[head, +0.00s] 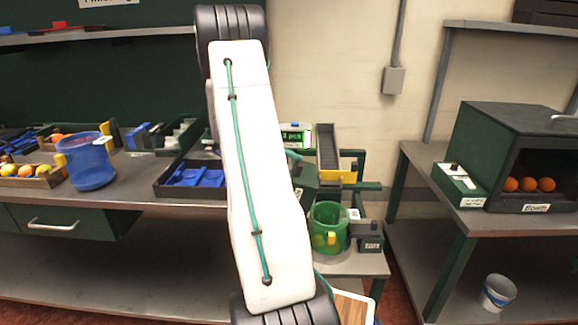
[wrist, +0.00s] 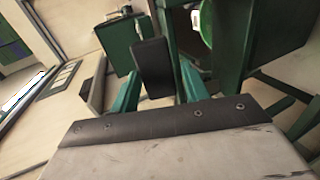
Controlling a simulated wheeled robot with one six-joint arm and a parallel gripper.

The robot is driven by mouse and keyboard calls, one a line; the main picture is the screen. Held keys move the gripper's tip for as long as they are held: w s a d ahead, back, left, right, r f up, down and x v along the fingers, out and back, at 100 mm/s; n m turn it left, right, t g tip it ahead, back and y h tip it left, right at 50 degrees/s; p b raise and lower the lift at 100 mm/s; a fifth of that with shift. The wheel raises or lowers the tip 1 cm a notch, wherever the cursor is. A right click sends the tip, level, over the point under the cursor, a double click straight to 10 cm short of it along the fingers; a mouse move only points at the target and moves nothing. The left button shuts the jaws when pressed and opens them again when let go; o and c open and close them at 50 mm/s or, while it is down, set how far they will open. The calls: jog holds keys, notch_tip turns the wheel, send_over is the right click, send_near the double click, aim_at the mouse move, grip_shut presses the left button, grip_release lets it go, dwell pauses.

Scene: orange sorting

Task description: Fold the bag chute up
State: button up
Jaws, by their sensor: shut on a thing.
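A dark sloping chute (head: 326,146) with a yellow lip stands on the small bench right of my arm in the head view; I cannot tell for sure that it is the bag chute. My gripper is mostly hidden behind my white arm there. In the wrist view my gripper (wrist: 158,72) has its two teal fingers on either side of a black padded block (wrist: 152,66), and it is shut on it. The block sits among dark green panels (wrist: 230,45). Whether it belongs to the chute cannot be made out.
A green bucket (head: 328,232) stands below the chute, beside a small dark device (head: 370,236). A green scale display (head: 294,137) is behind. A blue bucket (head: 90,166) and trays with oranges are on the left bench. A green box (head: 515,130) with oranges stands right.

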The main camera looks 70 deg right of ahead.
jog(key=shift+w+r, duration=0.1)
jog(key=shift+w, duration=0.25)
jog(key=o, duration=1.2)
jog(key=shift+v, duration=3.85)
jog(key=shift+a, duration=0.15)
jog(key=shift+c, duration=0.4)
